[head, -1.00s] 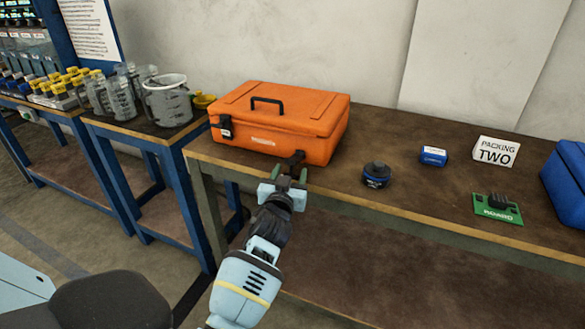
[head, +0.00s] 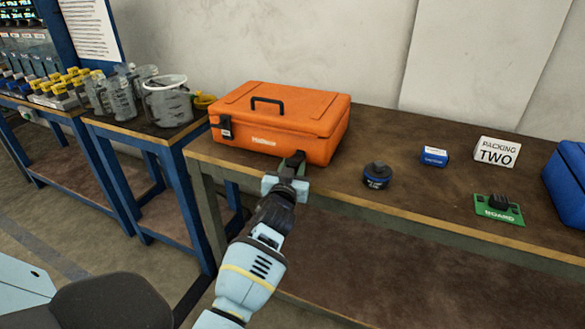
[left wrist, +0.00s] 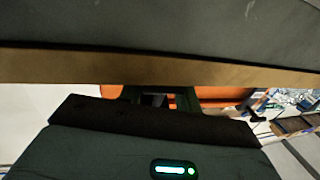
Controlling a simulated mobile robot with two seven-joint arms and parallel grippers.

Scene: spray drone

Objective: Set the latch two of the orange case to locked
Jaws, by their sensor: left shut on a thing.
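The orange case (head: 262,116) stands closed on the brown workbench, its front facing me. One dark latch (head: 225,128) is at the left of its front. A second dark latch (head: 295,159) is at the right of its front, mostly low and close to my gripper. My left gripper (head: 289,173) is at this right latch and shut on it, in front of the case. In the left wrist view the fingers (left wrist: 160,98) flank a dark piece in front of the orange case (left wrist: 222,92). The latch's exact setting is hard to tell. My right gripper is not in view.
A side table with grey jugs (head: 168,100) stands left.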

